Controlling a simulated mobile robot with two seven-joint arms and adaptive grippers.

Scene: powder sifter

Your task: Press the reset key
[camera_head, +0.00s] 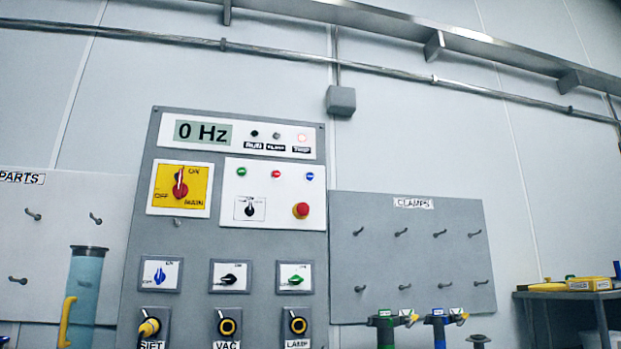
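A grey control panel (222,235) stands upright on the wall. Its white sub-panel (262,212) carries a green button (241,171), a red button (276,174) and a blue button (309,177), plus a black selector (249,208) and a red mushroom button (301,210). The labels by the small buttons are too small to read, so I cannot tell which is the reset key. The display (203,133) reads 0 Hz. Neither gripper is in view.
A red main switch (180,188) on a yellow plate points toward ON. Pegboards marked PARTS (75,230) and CLAMPS (412,270) flank the panel. A blue-tinted cylinder (87,290) and green and blue-bodied items (440,320) stand low in front. A shelf (570,297) is at right.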

